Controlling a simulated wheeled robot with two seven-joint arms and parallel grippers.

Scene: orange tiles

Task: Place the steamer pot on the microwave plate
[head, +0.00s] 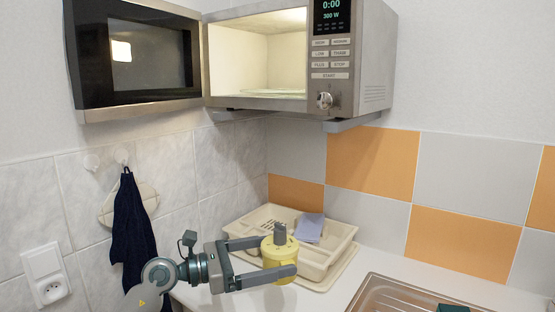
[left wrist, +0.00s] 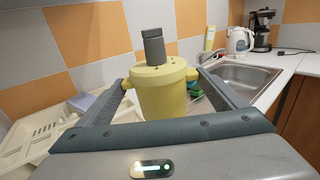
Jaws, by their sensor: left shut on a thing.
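The steamer pot (head: 279,250) is a small yellow pot with side handles and a grey knob on its lid. My left gripper (head: 280,257) is shut on it, one finger on each side, and holds it upright in front of the dish rack. The pot (left wrist: 162,96) also shows between the fingers in the left wrist view. The microwave (head: 362,60) is mounted high on the wall with its door (head: 135,55) swung open to the left. The microwave plate (head: 275,92) shows as a thin pale edge on the lit cavity floor. My right gripper is not in view.
A cream dish rack (head: 340,240) with a bluish cloth (head: 309,228) stands on the counter. The sink (head: 410,295) is at the lower right. A dark towel (head: 132,230) hangs at the left. A kettle (left wrist: 240,40) and coffee maker (left wrist: 263,30) stand beyond the sink.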

